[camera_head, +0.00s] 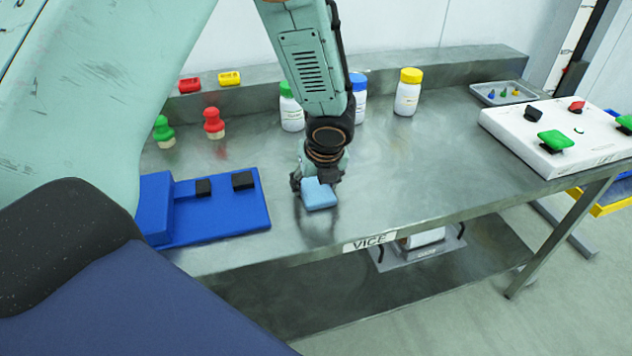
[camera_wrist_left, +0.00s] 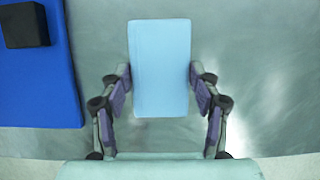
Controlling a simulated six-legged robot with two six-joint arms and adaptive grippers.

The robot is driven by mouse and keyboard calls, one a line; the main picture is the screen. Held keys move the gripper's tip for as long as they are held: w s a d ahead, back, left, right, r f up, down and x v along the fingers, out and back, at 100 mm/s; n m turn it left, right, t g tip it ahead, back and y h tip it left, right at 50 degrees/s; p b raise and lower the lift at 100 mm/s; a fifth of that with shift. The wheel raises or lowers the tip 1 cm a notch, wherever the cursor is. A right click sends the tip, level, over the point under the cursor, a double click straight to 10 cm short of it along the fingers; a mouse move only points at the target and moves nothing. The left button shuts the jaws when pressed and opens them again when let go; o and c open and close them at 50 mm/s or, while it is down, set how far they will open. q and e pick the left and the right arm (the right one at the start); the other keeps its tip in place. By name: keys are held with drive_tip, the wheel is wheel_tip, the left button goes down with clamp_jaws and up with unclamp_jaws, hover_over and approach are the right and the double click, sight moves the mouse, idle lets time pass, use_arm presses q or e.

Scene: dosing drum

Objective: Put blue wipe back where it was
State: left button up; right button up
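The blue wipe (camera_head: 319,194) is a small light-blue block near the front edge of the metal bench. My left gripper (camera_head: 317,180) is over it, pointing down. In the left wrist view, the wipe (camera_wrist_left: 160,68) lies lengthwise between the two fingertips (camera_wrist_left: 160,78), which meet its two long sides. The gripper looks shut on it. I cannot tell whether its underside touches the bench. My right gripper is not in view.
A blue tray (camera_head: 215,228) with black blocks is left of the wipe. Red (camera_head: 213,122) and green (camera_head: 163,131) stamps and capped bottles stand behind. A white panel with coloured knobs (camera_head: 520,140) is at right. The bench between is clear.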

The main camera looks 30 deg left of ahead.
use_arm(q)
drive_tip(key=shift+o, duration=2)
drive_tip(key=shift+w+d, duration=0.15)
drive_tip(key=shift+d, duration=0.05)
drive_tip(key=shift+a+r, duration=0.1)
drive_tip(key=shift+a, duration=0.1)
drive_tip(key=shift+d+r+p, duration=0.1)
drive_tip(key=shift+r+p, duration=0.2)
drive_tip(key=p+v, duration=0.6)
drive_tip(key=v, duration=0.5)
drive_tip(key=shift+s+d+r, duration=0.15)
drive_tip(key=shift+s+r, duration=0.1)
